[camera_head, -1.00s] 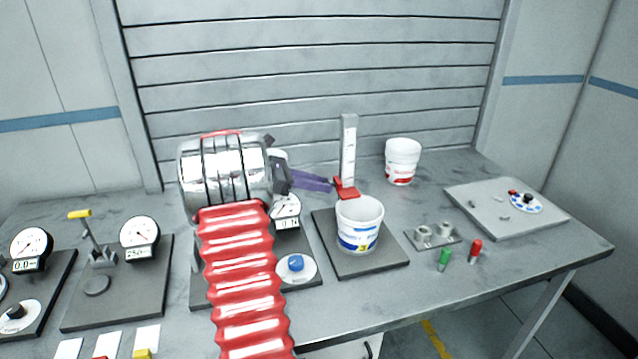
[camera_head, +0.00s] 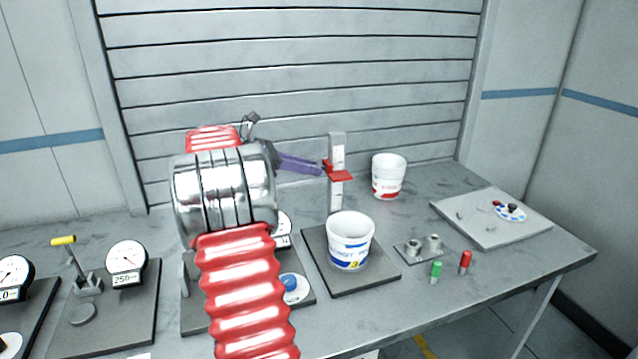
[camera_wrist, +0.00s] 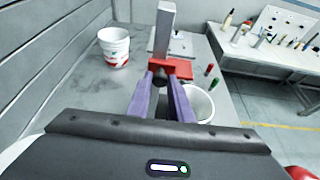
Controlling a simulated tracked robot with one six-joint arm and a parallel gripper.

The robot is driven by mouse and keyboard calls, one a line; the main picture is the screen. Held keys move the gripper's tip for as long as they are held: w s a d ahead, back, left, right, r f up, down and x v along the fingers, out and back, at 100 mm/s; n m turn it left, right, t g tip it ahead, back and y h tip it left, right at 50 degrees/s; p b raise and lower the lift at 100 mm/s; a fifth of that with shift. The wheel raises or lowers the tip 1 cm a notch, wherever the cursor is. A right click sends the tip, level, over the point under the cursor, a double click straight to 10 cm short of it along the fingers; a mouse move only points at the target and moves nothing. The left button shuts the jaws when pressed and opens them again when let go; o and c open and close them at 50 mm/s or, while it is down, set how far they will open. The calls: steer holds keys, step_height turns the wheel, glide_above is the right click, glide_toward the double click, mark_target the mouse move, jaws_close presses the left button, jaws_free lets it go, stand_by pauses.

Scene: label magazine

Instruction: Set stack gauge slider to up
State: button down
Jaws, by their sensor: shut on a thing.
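The stack gauge is an upright grey post with scale marks (camera_head: 336,195) at the back of a dark base plate (camera_head: 325,240). Its red slider (camera_head: 339,175) sits on the upper part of the post. My gripper (camera_head: 322,168), with purple fingers, is shut on the slider from the left. In the wrist view the fingers (camera_wrist: 172,85) reach the red slider (camera_wrist: 178,68), and the post (camera_wrist: 163,30) rises beyond it. A white tub with a blue and yellow label (camera_head: 350,240) stands on the base plate in front of the post, below the slider.
A white tub with a red label (camera_head: 388,176) stands behind to the right. A small plate with two metal sockets (camera_head: 423,247), a green peg (camera_head: 436,272) and a red peg (camera_head: 465,262) lie right of the base. A grey tray (camera_head: 480,226) is further right. Gauges (camera_head: 127,262) stand left.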

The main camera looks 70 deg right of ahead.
step_height(320, 180, up, 8)
steer(key=shift+d+r, duration=0.15)
steer(key=shift+r, duration=0.1)
steer(key=c, duration=1.9)
jaws_free()
steer(key=shift+c, duration=0.2)
steer(key=o, duration=0.3)
steer(key=shift+f, duration=0.2)
steer(key=shift+w, duration=0.1)
steer(key=v, duration=1.3)
steer(key=shift+w+a+r, duration=0.2)
steer(key=shift+w+a, duration=0.05)
steer(key=shift+s, duration=0.1)
